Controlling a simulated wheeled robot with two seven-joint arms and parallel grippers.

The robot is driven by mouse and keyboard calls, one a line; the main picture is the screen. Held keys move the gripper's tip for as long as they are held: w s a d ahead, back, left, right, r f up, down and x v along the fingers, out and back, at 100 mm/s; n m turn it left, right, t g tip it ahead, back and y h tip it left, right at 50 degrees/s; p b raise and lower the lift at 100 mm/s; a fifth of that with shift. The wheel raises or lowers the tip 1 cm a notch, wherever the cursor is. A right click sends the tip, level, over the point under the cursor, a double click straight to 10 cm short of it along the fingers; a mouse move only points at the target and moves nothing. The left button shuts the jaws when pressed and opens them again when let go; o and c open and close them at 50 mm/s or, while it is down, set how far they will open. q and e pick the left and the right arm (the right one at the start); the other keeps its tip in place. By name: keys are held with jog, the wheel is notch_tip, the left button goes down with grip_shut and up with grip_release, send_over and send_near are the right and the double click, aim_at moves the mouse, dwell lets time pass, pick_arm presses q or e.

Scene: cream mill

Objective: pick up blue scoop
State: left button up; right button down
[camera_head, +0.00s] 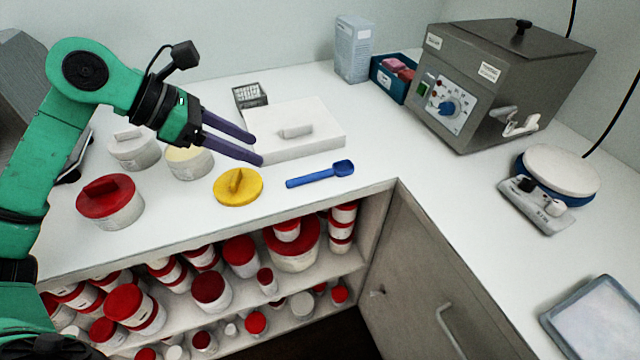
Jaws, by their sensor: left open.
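The blue scoop (320,175) lies flat on the white counter, its handle to the left and its small bowl to the right, close to the counter's front edge near the inner corner. My left gripper (258,150) is open and empty, above the counter to the left of and behind the scoop. Its two dark purple fingers point right and are apart from the scoop. Nothing hides the scoop. My right gripper is not in view.
A yellow lid (238,187) lies left of the scoop. A white lidded box (320,135) stands behind it. A red-lidded tub (110,203) and two pale tubs are further left. A steel water bath (500,85) stands at right. Counter right of the scoop is clear.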

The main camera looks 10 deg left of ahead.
aim_at(312, 175)
pick_arm(q)
jog(key=p+x, duration=0.5)
jog(key=x, duration=0.9)
jog(key=shift+w+r, duration=0.1)
jog(key=shift+w, duration=0.05)
grip_shut()
